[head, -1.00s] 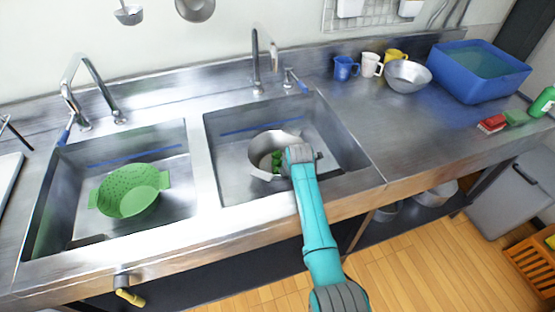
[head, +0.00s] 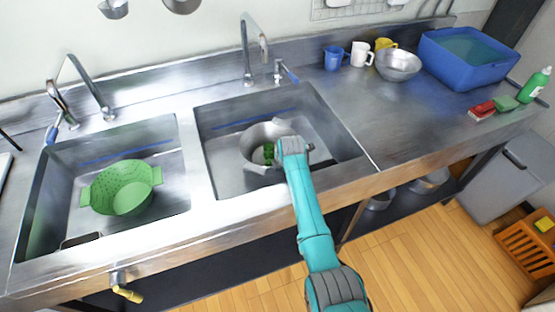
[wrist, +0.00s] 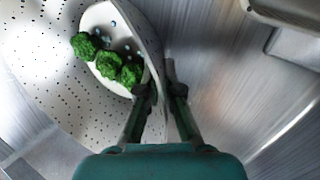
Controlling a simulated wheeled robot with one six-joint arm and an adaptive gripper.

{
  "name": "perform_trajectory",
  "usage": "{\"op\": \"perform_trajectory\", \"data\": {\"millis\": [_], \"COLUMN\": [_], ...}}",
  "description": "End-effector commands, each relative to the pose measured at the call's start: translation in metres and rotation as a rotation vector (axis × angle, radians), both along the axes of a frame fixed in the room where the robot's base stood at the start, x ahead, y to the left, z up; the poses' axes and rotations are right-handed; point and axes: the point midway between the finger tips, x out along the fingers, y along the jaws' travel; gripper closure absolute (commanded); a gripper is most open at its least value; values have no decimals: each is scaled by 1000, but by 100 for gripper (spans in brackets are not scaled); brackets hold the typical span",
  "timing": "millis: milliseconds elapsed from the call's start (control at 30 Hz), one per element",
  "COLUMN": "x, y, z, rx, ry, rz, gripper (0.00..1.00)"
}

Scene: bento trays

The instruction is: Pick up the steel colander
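The steel colander (head: 254,135) stands in the right-hand sink, with green broccoli pieces (head: 268,153) inside it. My gripper (head: 293,150) is at its right side, and my wrist hides part of that side. In the wrist view, the perforated colander (wrist: 45,110) fills the left, with several broccoli pieces (wrist: 107,65) on it. There my gripper (wrist: 160,92) has one finger inside the wall and one outside. The fingers are close together and appear shut on the rim. The colander still appears low in the sink.
A green colander (head: 122,188) sits in the left-hand sink. Taps (head: 247,45) rise behind the sinks. On the right counter stand cups (head: 361,54), a steel bowl (head: 398,64), a blue tub (head: 470,62) and a green bottle (head: 535,85). The counter's middle is clear.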

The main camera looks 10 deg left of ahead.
Motion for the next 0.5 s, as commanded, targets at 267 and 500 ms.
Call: {"op": "perform_trajectory", "data": {"millis": [267,500], "x": [-6,-28], "y": [0,-3], "z": [11,12], "rx": [1,1], "ry": [-1,-1], "rz": [0,0], "gripper": [100,100]}}
